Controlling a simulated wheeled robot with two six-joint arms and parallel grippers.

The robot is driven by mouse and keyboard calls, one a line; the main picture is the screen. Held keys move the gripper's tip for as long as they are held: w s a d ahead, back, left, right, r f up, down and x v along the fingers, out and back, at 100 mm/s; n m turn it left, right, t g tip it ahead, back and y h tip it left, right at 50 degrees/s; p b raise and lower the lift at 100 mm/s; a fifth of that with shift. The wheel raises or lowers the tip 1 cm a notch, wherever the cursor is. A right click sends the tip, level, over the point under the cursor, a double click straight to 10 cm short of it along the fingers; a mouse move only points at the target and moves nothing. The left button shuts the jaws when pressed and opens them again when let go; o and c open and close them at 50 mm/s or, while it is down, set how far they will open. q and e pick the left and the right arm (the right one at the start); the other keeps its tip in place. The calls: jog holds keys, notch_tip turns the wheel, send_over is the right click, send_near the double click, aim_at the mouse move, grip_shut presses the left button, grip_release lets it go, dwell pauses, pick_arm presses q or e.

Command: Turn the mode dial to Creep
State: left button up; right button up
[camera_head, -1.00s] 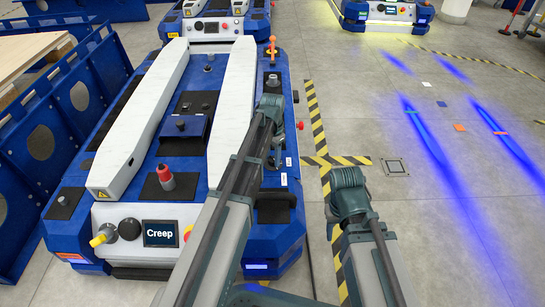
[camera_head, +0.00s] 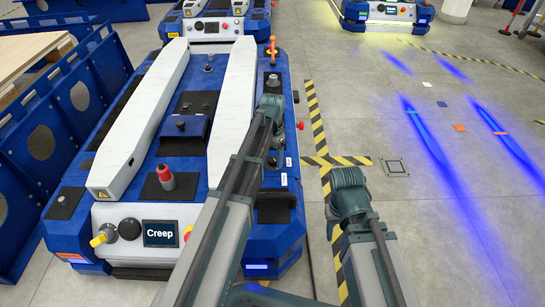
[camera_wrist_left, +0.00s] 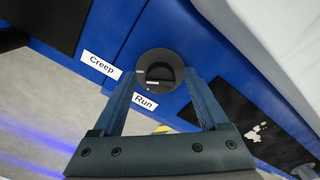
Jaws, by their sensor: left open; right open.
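The mode dial (camera_wrist_left: 160,68) is a dark round knob in a black ring on the blue cart side, in the left wrist view. White labels reading Creep (camera_wrist_left: 101,64) and Run (camera_wrist_left: 145,101) sit beside it. My left gripper (camera_wrist_left: 160,76) is open, with its fingertips on either side of the dial; I cannot tell whether they touch it. A small pale mark shows on the dial, but which label it points at is unclear. The cart's screen (camera_head: 160,233) reads Creep. In the head view my left arm largely hides the dial area. My right gripper is not visible.
The blue cart (camera_head: 72,233) carries two white rails (camera_head: 145,115) and a red-topped knob (camera_head: 165,177). Blue panels (camera_head: 40,140) stand at the left. Other carts (camera_head: 385,14) are at the back. The floor at right is mostly clear.

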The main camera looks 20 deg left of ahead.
aim_at(273, 158)
pick_arm(q)
notch_tip(273, 158, up, 14)
jog(key=p, duration=1.3)
jog(key=shift+p, duration=0.4)
jog(key=shift+f, duration=0.15)
jog(key=s+d+r+n+p, duration=0.1)
jog(key=s+d+r, duration=0.1)
jog(key=s+d, duration=0.45)
jog(key=s+d+r+n+y+p, duration=0.1)
jog(key=s+d+p, duration=0.15)
jog(key=s, duration=0.75)
jog(key=s+d+r+n+p, duration=0.1)
jog(key=s+d+r, duration=0.1)
jog(key=s+d, duration=0.45)
notch_tip(273, 158, up, 36)
jog(key=a+p, duration=0.1)
jog(key=p, duration=3.5)
jog(key=shift+s+a+r+p, duration=0.2)
jog(key=shift+s+a+p, duration=0.15)
